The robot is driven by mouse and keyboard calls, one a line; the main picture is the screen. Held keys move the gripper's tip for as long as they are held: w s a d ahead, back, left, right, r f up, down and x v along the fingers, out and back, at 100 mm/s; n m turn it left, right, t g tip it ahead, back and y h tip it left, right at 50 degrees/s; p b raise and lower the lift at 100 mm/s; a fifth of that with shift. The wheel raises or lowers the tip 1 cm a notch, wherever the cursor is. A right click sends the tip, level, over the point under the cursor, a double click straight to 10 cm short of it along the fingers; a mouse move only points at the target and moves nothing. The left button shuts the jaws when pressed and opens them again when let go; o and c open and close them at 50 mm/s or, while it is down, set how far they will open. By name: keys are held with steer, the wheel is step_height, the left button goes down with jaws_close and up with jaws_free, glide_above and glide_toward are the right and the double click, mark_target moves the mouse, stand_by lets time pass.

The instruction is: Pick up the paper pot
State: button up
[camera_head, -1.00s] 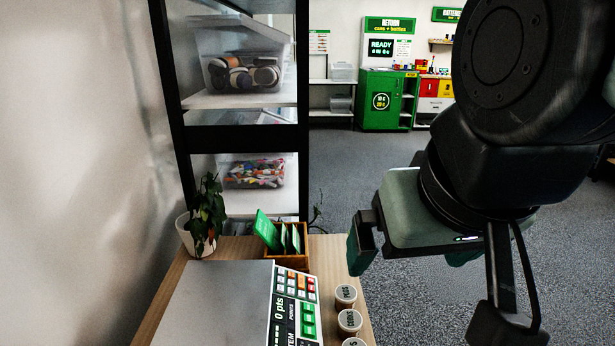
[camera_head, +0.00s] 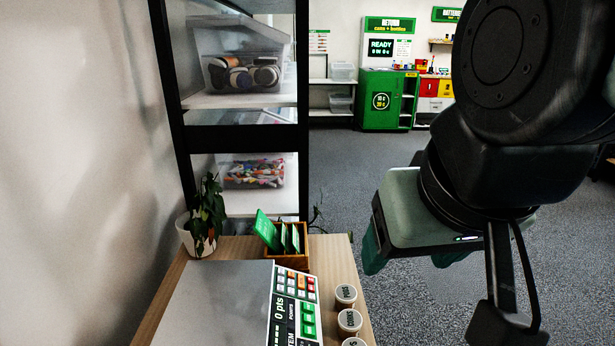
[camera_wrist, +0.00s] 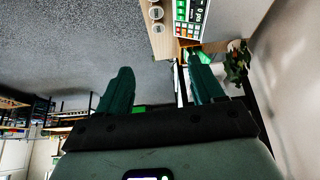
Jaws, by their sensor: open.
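Several small round lidded tubs stand in a row at the counter's right edge in the head view. The upper lid (camera_head: 345,293) seems to read "PODS", and the middle lid (camera_head: 349,319) reads unclearly. The lowest tub (camera_head: 354,342) is cut off by the frame. A white pot (camera_head: 186,236) holds a leafy plant at the counter's back left. I cannot tell which of these is the paper pot. My gripper (camera_head: 412,264) is right of the counter and apart from the tubs. In the wrist view its green fingers (camera_wrist: 159,64) are apart, with nothing held between them.
The wooden counter (camera_head: 334,258) bears a grey-topped points console (camera_head: 215,300) with a keypad, and a wooden card box (camera_head: 296,258). A dark-framed shelf (camera_head: 303,120) stands behind it. Open carpet (camera_head: 400,160) lies right of the counter.

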mark_target(352, 341)
steer(key=w+d+f+m+g+y, duration=0.2)
steer(key=w+f+m+g, duration=0.25)
steer(key=w, duration=0.45)
steer(key=w+d+f+m+g+y, duration=0.1)
steer(key=w+d+f+m+y, duration=0.2)
steer(key=f, duration=0.5)
steer(key=w+d+f+m+g+y, duration=0.1)
steer(key=w+d+f+m+y, duration=0.2)
steer(key=f, duration=0.5)
steer(key=w+d+f+m+g+y, duration=0.15)
steer(key=f+m+y, duration=0.3)
steer(key=f, duration=0.45)
step_height(352, 341, down, 12)
steer(key=s+d+f+m+t+y, duration=0.1)
steer(key=s+d+m+t+y, duration=0.15)
steer(key=m+t+y, duration=0.3)
steer(key=a, duration=0.3)
steer(key=w+a, duration=0.1)
steer(key=a, duration=0.7)
steer(key=shift+w+r, duration=0.25)
steer(key=shift+r, duration=0.05)
steer(key=c, duration=0.7)
